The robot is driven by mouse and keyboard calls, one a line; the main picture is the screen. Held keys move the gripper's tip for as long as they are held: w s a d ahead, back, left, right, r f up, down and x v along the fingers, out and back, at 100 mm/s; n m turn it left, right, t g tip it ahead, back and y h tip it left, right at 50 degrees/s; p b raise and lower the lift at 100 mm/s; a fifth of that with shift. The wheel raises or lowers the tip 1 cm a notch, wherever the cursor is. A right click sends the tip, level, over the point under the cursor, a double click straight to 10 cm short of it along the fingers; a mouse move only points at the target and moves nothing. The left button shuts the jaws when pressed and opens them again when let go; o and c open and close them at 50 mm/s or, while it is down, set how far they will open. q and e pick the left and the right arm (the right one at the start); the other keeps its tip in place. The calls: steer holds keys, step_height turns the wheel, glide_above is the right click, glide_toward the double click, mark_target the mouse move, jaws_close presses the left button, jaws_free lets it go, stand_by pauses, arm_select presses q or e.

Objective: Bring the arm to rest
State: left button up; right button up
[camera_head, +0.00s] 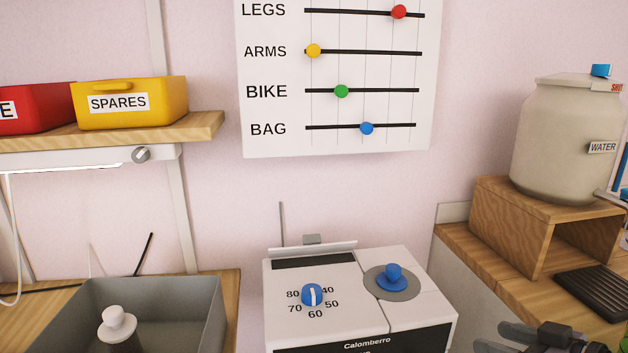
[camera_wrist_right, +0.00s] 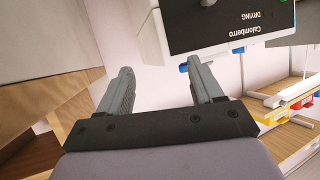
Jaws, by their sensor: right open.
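My right gripper (camera_head: 494,337) shows at the bottom right edge of the head view, partly cut off by the frame. It is beside the right front of the white Calomberro machine (camera_head: 345,284) and apart from it. In the right wrist view the two grey fingers of my right gripper (camera_wrist_right: 160,75) are spread, with nothing between them. The machine (camera_wrist_right: 220,25) shows upside down beyond the fingertips there. My left gripper is not in view.
A wooden stand (camera_head: 490,207) bears a water jar (camera_head: 563,140) at the right. A dark ribbed tray (camera_head: 597,290) lies on the counter near my right arm. A grey basin (camera_head: 165,305) stands at lower left. A slider board (camera_head: 340,70) hangs on the wall.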

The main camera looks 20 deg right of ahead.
steer(key=s+a+f+m+g+h+p, duration=0.1)
steer(key=a+f, duration=0.3)
steer(key=f, duration=0.3)
steer(key=s+a+f+m+g+h+p, duration=0.1)
steer(key=s+a+f+p, duration=0.15)
steer(key=f, duration=0.45)
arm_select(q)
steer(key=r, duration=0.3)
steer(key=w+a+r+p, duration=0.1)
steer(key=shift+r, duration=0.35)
arm_select(e)
steer(key=s+a+f+n, duration=0.1)
steer(key=s+a+f, duration=0.1)
steer(key=a, duration=0.5)
steer(key=s+a+f+n, duration=0.1)
steer(key=s+a+f, duration=0.1)
steer(key=a, duration=0.5)
steer(key=shift+s+a+f+y, duration=0.15)
steer(key=shift+s+f+y, duration=0.2)
steer(key=shift+f, duration=0.25)
